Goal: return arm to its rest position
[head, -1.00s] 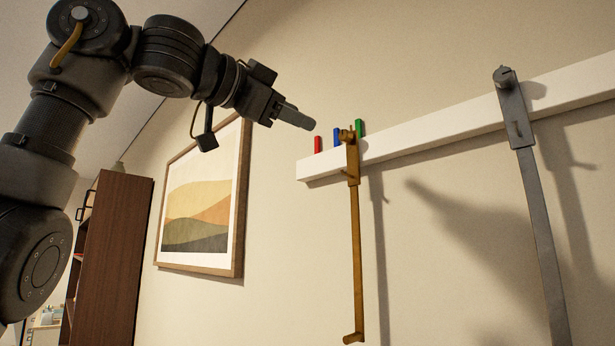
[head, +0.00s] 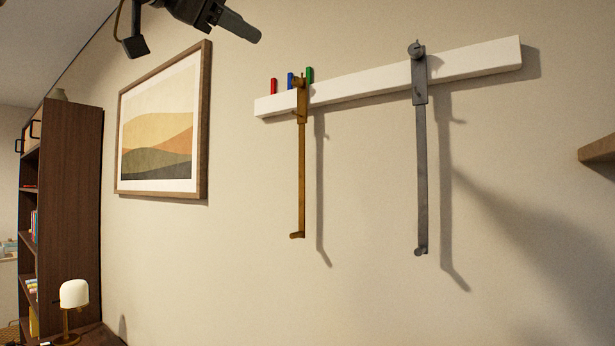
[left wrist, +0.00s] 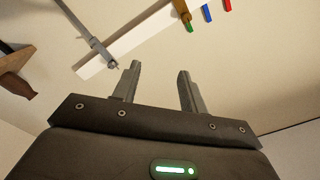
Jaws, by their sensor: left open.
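My left gripper (head: 240,26) shows at the top of the head view, left of the white wall rail and above the framed picture. In the left wrist view its two fingers (left wrist: 158,85) stand apart with nothing between them. The rest of the left arm is mostly out of the head view. My right gripper is in neither view.
A white rail (head: 470,64) on the wall bears a brass bar (head: 301,170), a grey bar (head: 421,170) and red, blue and green pegs (head: 310,75). A framed picture (head: 158,130), a bookcase (head: 70,190), a lamp (head: 74,294) and a shelf edge (head: 598,150) surround open wall.

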